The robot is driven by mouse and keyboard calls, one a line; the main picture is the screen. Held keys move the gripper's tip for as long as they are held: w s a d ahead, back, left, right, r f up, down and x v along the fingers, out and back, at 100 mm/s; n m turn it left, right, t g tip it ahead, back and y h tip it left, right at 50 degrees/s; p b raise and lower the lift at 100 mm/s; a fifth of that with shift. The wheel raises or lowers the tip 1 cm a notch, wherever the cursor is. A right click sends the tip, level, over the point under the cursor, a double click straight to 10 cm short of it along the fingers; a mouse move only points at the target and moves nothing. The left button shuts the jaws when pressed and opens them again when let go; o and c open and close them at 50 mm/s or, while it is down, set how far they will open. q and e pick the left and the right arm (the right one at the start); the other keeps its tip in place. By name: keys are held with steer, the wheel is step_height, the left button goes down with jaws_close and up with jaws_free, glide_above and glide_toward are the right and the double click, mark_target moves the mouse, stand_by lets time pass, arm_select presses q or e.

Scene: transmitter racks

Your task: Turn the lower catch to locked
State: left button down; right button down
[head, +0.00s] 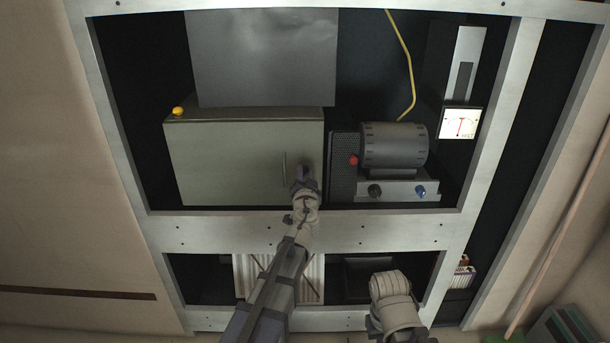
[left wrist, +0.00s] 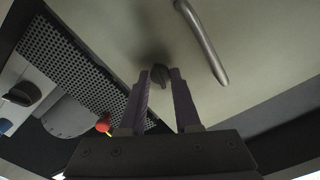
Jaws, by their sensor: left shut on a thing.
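The catch (left wrist: 160,75) is a small dark knob on the front of a grey-green cabinet (head: 235,155). It sits between the fingers of my left gripper (left wrist: 159,76), which is shut on it. In the head view my left gripper (head: 304,174) is at the cabinet door's lower right, just right of the door handle (head: 284,168), and hides the catch. The bar handle also shows beside the catch in the left wrist view (left wrist: 203,42). No lock marking is readable. Part of my right arm shows at the bottom of the head view, but its gripper does not.
Right of the cabinet stand a perforated panel (head: 342,175) with a red button (head: 353,160), a ribbed grey motor-like unit (head: 394,146) and a box with two knobs (head: 398,189). A pale rack crossbar (head: 400,228) runs below. A yellow knob (head: 178,111) sits on the cabinet top.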

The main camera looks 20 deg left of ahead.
arm_select(q)
steer(key=m, duration=1.1)
steer(key=shift+m, duration=1.8)
steer(key=c, duration=0.6)
jaws_free()
steer(key=v, duration=0.7)
steer(key=shift+s+d, duration=0.15)
steer(key=shift+s, duration=0.25)
